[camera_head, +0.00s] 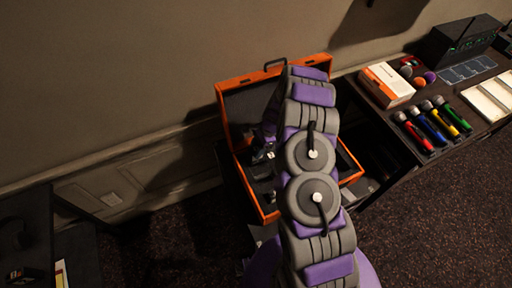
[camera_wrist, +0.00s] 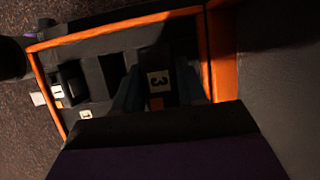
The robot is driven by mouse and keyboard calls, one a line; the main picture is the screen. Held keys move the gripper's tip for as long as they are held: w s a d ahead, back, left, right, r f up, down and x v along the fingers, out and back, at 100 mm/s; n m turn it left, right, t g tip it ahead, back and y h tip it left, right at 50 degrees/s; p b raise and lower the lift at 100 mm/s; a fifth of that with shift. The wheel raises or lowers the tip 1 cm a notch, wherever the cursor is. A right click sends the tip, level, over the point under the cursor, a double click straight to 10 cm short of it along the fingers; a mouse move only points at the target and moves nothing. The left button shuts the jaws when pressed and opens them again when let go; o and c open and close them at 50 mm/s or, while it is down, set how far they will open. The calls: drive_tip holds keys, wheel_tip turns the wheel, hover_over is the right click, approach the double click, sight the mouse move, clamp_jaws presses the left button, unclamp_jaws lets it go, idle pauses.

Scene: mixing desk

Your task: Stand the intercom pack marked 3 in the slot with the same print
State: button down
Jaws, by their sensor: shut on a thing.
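The intercom pack (camera_wrist: 159,62) is dark, with a white label that reads 3 and an orange patch below the label. My gripper (camera_wrist: 158,92) is shut on it, one finger on each side, inside the outline of the open case. I cannot tell whether the pack touches the case floor. The case (camera_wrist: 219,55) has orange edges and a dark insert with slots. A slot (camera_wrist: 71,78) at the left has a small white print beside it. In the head view my arm covers much of the case (camera_head: 262,205), and the gripper and pack are mostly hidden.
The case's raised lid (camera_head: 222,118) stands against the wall. A desk on the right holds several coloured microphones (camera_head: 433,122), a white and orange box (camera_head: 387,84) and a black router-like device (camera_head: 462,42). A dark table (camera_head: 35,215) stands at the left.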

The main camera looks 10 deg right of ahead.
drive_tip(key=shift+d+f+b, duration=0.2)
drive_tip(key=shift+f+b, duration=0.1)
drive_tip(key=shift+f, duration=0.25)
drive_tip(key=shift+d+f+b, duration=0.15)
drive_tip(key=shift+f+b, duration=0.15)
drive_tip(key=shift+f, duration=0.2)
drive_tip(key=shift+d+b+x, duration=0.15)
drive_tip(key=shift+b+x, duration=0.35)
drive_tip(key=shift+x, duration=0.2)
drive_tip(key=shift+d+b+x, duration=0.15)
drive_tip(key=shift+b+x, duration=0.35)
drive_tip(key=shift+x, duration=0.25)
drive_tip(key=shift+w+d+f+b, duration=0.15)
drive_tip(key=shift+f+b, duration=0.25)
drive_tip(key=shift+f, duration=0.3)
drive_tip(key=shift+p, duration=0.4)
drive_tip(key=shift+f, duration=0.2)
drive_tip(key=c, duration=0.6)
unclamp_jaws()
drive_tip(key=shift+o, duration=0.2)
